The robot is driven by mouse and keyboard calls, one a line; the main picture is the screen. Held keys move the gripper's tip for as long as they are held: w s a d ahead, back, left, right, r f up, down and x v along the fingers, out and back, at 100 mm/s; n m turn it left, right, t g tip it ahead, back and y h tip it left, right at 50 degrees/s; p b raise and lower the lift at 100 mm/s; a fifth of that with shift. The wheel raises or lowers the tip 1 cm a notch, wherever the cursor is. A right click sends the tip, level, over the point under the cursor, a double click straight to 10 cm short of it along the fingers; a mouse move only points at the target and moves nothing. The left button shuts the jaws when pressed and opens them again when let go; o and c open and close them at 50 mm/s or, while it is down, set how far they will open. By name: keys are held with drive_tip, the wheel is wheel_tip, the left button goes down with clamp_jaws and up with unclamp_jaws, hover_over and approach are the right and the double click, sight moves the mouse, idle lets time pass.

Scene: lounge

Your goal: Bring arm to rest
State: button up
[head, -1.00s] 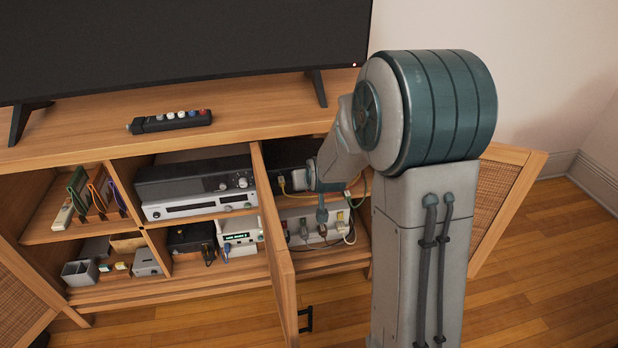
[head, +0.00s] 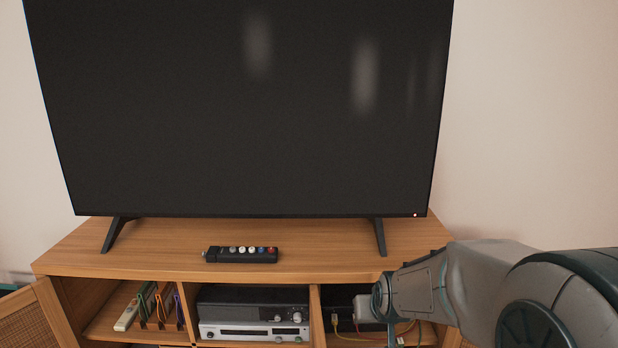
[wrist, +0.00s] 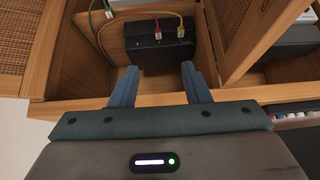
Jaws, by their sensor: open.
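My gripper (wrist: 156,86) shows in the wrist view with its two blue fingers apart and nothing between them. It is in front of the cabinet's open right compartment. A black box (wrist: 160,56) with cables plugged into it lies beyond the fingertips, apart from them. In the head view my arm comes in from the lower right and reaches toward the right compartment of the wooden cabinet (head: 310,266). The fingers are not visible in the head view.
A large TV (head: 240,110) stands on the cabinet with a black remote (head: 241,254) before it. A silver receiver (head: 255,331) sits in the middle compartment. Yellow (wrist: 182,33) and green (wrist: 107,12) cables run into the right compartment.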

drive_tip(key=s+r+g+p, duration=0.4)
drive_tip(key=s+r+p, duration=1.1)
drive_tip(key=s+r, duration=0.5)
drive_tip(key=shift+s+d+r, duration=0.2)
drive_tip(key=shift+s+r, duration=0.05)
drive_tip(key=shift+r, duration=0.2)
drive_tip(key=shift+c, duration=0.7)
